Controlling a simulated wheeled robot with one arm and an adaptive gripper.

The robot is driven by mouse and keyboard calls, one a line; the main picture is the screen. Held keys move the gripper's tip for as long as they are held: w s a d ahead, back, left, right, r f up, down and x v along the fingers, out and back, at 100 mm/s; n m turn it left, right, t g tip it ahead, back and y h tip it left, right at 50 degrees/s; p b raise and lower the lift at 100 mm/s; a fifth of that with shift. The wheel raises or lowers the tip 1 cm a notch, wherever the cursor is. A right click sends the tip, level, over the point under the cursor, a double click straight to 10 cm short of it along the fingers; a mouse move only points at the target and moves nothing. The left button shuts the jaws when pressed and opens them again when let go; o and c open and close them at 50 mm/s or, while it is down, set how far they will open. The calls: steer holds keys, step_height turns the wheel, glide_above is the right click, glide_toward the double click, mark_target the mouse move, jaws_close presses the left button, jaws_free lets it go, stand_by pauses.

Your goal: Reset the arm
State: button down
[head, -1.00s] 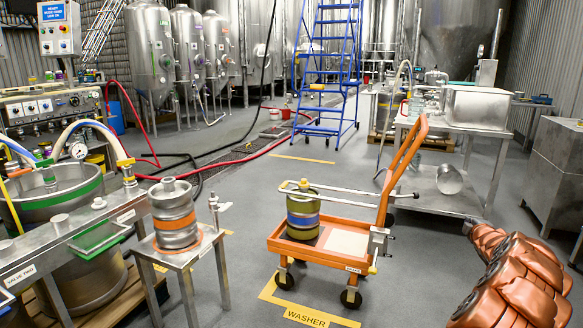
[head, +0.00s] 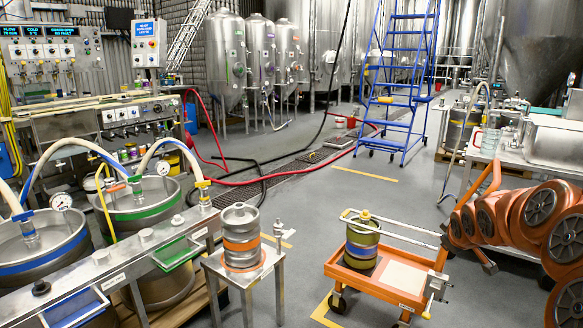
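My own arm (head: 515,222) fills the right side of the head view as a row of orange links with grey round joint caps. It is folded close to the camera and overlaps the area right of the orange cart. The orange cart (head: 345,270) carries an olive keg with a blue band (head: 362,246) under a pale rail. A steel keg with orange bands (head: 241,240) stands upright on a small metal stand (head: 264,268).
A steel worktable with a large metal box (head: 558,140) stands at the right, partly behind my arm. A blue ladder (head: 402,85) and tanks (head: 225,50) stand at the back. Vats with hoses (head: 140,212) line the left. Red and black hoses cross the middle floor.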

steer(key=s+a+r+m+g+y+p, duration=0.15)
steer(key=s+a+r+p, duration=0.3)
steer(key=s+a, duration=0.45)
steer(key=s+a+r+m+g+p, duration=0.1)
steer(key=s+a+r+g+p, duration=0.2)
steer(key=s+a, duration=0.3)
steer(key=s+a+r+m+g+y+p, duration=0.1)
steer(key=s+a+p, duration=0.4)
steer(key=s, duration=1.2)
steer(key=s+a+r+m+g+y+p, duration=0.1)
steer(key=s+a+r+g+p, duration=0.3)
steer(key=s+a, duration=0.4)
steer(key=s+r+p, duration=0.1)
steer(key=s, duration=0.2)
steer(key=shift+s+r+g, duration=0.25)
steer(key=shift+s+g, duration=0.1)
steer(key=c, duration=1.8)
jaws_free()
steer(key=shift+m, duration=0.25)
steer(key=shift+c, duration=0.2)
